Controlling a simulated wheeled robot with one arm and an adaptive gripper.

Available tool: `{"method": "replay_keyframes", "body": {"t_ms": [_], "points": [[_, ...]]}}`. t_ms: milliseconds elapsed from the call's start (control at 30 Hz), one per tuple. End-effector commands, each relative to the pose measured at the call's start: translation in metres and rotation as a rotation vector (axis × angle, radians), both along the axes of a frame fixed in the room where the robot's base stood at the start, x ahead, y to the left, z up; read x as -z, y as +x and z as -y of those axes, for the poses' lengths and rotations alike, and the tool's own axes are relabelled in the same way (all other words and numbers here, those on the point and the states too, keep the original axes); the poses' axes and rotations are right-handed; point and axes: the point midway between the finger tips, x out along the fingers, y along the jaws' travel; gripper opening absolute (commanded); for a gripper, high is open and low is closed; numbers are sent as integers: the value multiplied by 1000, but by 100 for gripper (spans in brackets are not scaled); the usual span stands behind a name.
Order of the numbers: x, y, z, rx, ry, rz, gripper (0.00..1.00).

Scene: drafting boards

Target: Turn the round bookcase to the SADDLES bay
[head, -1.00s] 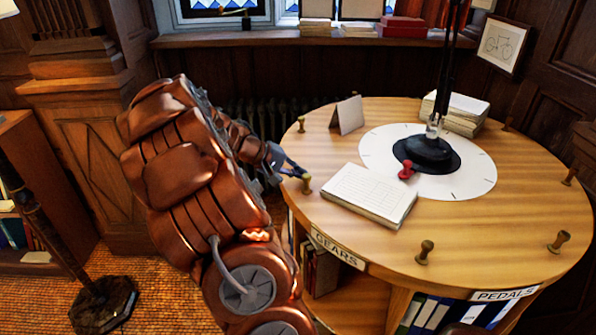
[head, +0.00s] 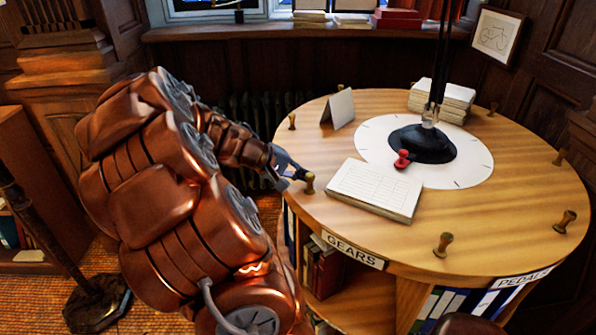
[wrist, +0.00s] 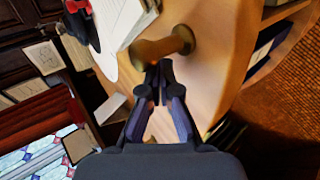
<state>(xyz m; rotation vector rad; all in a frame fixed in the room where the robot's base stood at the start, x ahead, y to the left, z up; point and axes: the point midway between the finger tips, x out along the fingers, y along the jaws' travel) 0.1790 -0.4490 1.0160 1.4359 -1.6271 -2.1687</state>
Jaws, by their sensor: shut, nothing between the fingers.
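The round bookcase (head: 480,225) has a wooden top with several turned pegs around its rim. A GEARS label (head: 352,250) is on the front left edge and a PEDALS label (head: 522,278) on the front right. No SADDLES label shows. My gripper (head: 297,173) is at the left rim, fingers together and empty, beside a peg (head: 310,183). In the wrist view, the closed fingertips (wrist: 159,68) are right against or very near this peg (wrist: 165,46); I cannot tell whether they touch.
A stack of cards (head: 375,190), a folded card (head: 338,108) and a paper stack (head: 442,98) lie on the top. A lamp post (head: 437,60) rises from its centre. A dark stand (head: 97,305) is on the floor at left. Radiator and panelled wall are behind.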

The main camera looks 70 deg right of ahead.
Motion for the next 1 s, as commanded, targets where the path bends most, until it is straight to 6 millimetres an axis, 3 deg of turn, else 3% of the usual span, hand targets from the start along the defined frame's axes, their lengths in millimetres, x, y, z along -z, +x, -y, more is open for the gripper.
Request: {"method": "replay_keyframes", "body": {"t_ms": [467,1000], "points": [[0,-5,-4,-11,-1,1,0],[0,-44,-35,-66,-1,0,0]]}}
